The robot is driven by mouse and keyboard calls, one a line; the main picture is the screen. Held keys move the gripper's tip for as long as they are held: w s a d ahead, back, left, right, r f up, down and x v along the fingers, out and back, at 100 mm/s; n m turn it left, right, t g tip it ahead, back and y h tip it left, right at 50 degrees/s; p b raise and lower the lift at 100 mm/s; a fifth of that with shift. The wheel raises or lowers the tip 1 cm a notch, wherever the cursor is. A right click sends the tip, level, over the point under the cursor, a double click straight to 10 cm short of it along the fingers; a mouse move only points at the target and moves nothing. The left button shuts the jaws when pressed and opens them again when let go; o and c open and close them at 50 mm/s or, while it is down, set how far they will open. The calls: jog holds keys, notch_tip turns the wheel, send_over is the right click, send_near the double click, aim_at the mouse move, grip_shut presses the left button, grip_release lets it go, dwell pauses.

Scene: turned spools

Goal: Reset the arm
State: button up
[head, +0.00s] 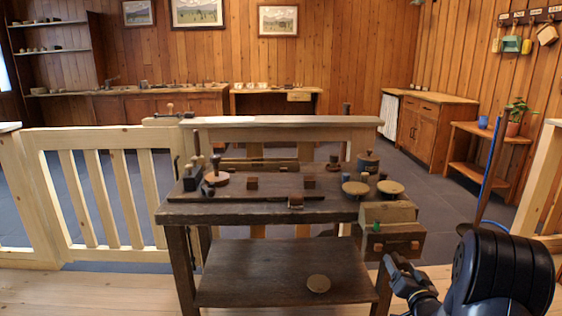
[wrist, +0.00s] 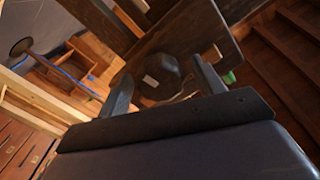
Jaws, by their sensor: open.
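My gripper (head: 392,264) is at the lower right in the head view, low in front of the wooden box on the right end of the dark workbench (head: 270,210). In the wrist view, the two fingers of my gripper (wrist: 163,82) stand wide apart. A dark, many-sided object with a small pale patch (wrist: 163,77) shows between them. I cannot tell how far beyond the fingertips it is, or whether anything touches them. My arm reaches in from the lower right corner of the head view.
The wooden box (head: 388,214) has a drawer-like front. Round tan-topped pieces (head: 390,187) and small blocks lie on the bench top. A round disc (head: 318,283) lies on its lower shelf (head: 245,275). A pale fence (head: 100,190) stands behind. Open floor (head: 445,205) shows at right.

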jog(key=n, duration=0.3)
jog(key=shift+n+b, duration=0.3)
jog(key=shift+b, duration=0.05)
